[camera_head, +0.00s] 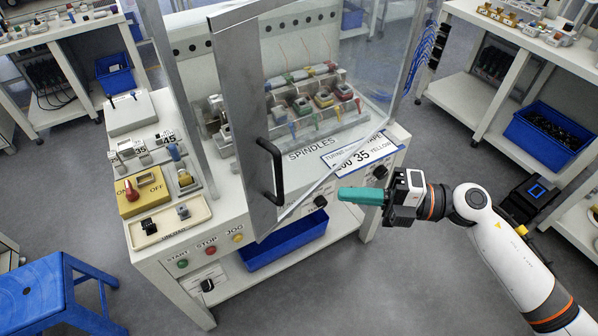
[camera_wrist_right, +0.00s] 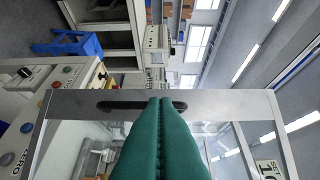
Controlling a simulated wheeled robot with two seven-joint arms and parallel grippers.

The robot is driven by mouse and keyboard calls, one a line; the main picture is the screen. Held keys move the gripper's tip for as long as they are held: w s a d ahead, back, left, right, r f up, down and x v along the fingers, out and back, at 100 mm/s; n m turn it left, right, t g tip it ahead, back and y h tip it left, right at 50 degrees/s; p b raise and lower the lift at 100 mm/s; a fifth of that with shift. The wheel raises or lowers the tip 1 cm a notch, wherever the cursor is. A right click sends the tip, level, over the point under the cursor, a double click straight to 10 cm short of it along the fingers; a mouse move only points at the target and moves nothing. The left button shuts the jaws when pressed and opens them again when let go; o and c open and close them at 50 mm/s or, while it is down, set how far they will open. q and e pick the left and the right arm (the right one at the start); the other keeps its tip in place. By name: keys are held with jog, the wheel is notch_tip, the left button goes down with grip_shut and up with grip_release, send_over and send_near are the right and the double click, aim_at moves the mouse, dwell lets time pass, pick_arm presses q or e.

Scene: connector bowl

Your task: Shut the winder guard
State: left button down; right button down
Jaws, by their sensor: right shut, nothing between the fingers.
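The winder guard (camera_head: 238,110) is a clear panel with a grey metal frame, standing ajar and swung out from the machine front. Its black handle (camera_head: 276,172) is on the frame's free edge. In the wrist view the frame (camera_wrist_right: 230,100) crosses the picture, with the handle (camera_wrist_right: 122,105) behind my fingertips. My right gripper (camera_head: 342,194) has teal fingers, shut and empty, pointing left toward the guard. In the head view it is right of the handle with a gap between. In the wrist view the fingertips (camera_wrist_right: 167,102) overlap the handle; contact cannot be told. My left gripper is not in view.
Behind the guard is a row of spindles (camera_head: 310,105) with coloured parts. A control panel with a yellow switch box (camera_head: 145,192) and start, stop and jog buttons (camera_head: 210,251) is at left. A blue stool (camera_head: 45,290) stands lower left. A blue bin (camera_head: 285,245) sits below.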

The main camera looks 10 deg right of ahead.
jog(key=w+a+p, duration=0.4)
jog(key=w+a, duration=0.1)
jog(key=a, duration=0.4)
jog(key=shift+w, duration=0.2)
jog(key=shift+a, duration=0.15)
